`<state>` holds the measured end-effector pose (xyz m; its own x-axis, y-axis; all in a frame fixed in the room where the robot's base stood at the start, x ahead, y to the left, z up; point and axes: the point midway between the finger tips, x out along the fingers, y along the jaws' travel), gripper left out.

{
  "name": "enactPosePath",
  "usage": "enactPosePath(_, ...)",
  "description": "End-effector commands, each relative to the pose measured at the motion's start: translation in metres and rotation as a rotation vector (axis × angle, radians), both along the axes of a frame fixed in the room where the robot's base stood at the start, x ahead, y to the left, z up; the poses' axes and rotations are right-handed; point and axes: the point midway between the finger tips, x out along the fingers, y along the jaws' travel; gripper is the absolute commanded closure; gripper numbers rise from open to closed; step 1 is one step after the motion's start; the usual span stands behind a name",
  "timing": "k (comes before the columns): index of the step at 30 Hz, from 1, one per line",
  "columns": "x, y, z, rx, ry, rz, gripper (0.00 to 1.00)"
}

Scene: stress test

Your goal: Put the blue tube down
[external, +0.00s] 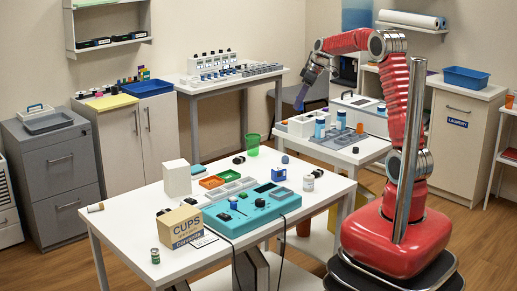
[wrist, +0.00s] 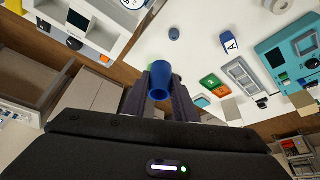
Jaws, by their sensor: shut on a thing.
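The blue tube (wrist: 160,82) is between the two dark fingers of my gripper (wrist: 160,92) in the wrist view. The fingers are shut on it, and its open round end faces the camera. In the external view my gripper (external: 306,88) hangs from the red arm, pointing down and left, in the air above the tables. The tube is too small there to make out clearly from the fingers. Nothing is seen touching the tube except the fingers.
A second table behind carries blue bottles (external: 320,127). The front table's left part has bare room.

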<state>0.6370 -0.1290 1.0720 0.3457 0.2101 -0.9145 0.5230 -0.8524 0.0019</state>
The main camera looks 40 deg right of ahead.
Motion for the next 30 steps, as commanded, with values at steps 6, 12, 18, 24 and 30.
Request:
enactPosePath(6,0.025,0.079,-0.001,0.0,-0.001,0.167,0.99)
enactPosePath(12,0.037,0.14,-0.001,0.0,-0.003,0.289,0.99)
enactPosePath(18,0.042,0.182,-0.002,0.001,-0.005,0.372,0.99)
enactPosePath(24,0.043,0.215,-0.003,0.001,-0.004,0.438,0.99)
enactPosePath(30,0.042,0.215,-0.039,0.001,-0.001,0.439,1.0)
